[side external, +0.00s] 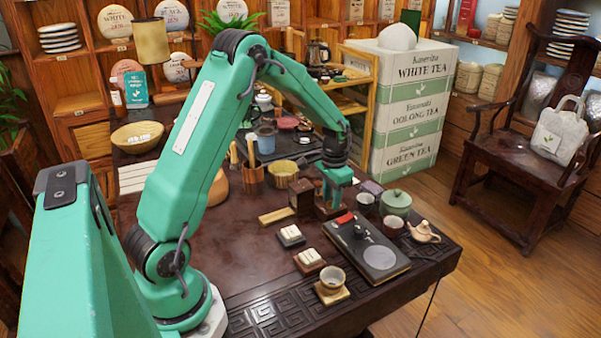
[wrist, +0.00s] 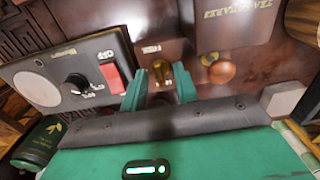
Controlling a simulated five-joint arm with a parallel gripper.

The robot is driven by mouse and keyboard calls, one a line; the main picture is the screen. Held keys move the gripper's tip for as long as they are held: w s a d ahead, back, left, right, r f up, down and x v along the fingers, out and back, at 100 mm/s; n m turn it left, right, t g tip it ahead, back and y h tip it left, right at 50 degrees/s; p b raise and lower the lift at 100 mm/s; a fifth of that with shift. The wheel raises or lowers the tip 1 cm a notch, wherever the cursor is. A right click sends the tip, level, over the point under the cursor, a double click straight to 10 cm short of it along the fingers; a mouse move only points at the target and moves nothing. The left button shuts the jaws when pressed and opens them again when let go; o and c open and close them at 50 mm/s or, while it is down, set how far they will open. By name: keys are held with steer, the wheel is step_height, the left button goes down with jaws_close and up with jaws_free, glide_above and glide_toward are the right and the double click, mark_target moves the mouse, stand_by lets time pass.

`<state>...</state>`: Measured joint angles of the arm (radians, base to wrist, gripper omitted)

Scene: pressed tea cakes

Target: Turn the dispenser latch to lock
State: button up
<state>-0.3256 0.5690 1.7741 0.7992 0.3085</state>
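The dispenser is a dark wooden box (side external: 301,195) with a low base; its dark lettered face (wrist: 235,18) shows at the top of the wrist view. A small brass latch (wrist: 181,74) sits on the reddish-brown base, under a small label. My gripper (side external: 334,203) points down just right of the box in the side view. In the wrist view my gripper (wrist: 161,78) has its two green fingers apart, with the brass latch close by the right fingertip. Whether a finger touches it I cannot tell. The side view hides the latch behind the fingers.
A dark scale-like device (side external: 366,247) with a red switch (wrist: 115,78) and black knob lies close to my gripper. A lidded green pot (side external: 396,202), dark cups and a small teapot (side external: 424,232) stand to the right. A copper knob (wrist: 222,72) is beside the latch.

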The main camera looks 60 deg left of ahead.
steer(key=shift+r, duration=0.1)
steer(key=shift+r, duration=3.8)
steer(key=s+d+r+t, duration=0.3)
steer(key=s+d+r, duration=0.6)
steer(key=r, duration=0.2)
steer(key=s+d+r+t, duration=0.1)
steer(key=s+d, duration=0.2)
steer(key=s, duration=0.3)
steer(key=s+d+t, duration=0.1)
steer(key=s+d, duration=0.2)
steer(key=s, duration=0.4)
steer(key=shift+s+r+t, duration=0.15)
steer(key=shift+r+t, duration=0.15)
steer(key=shift+r, duration=0.1)
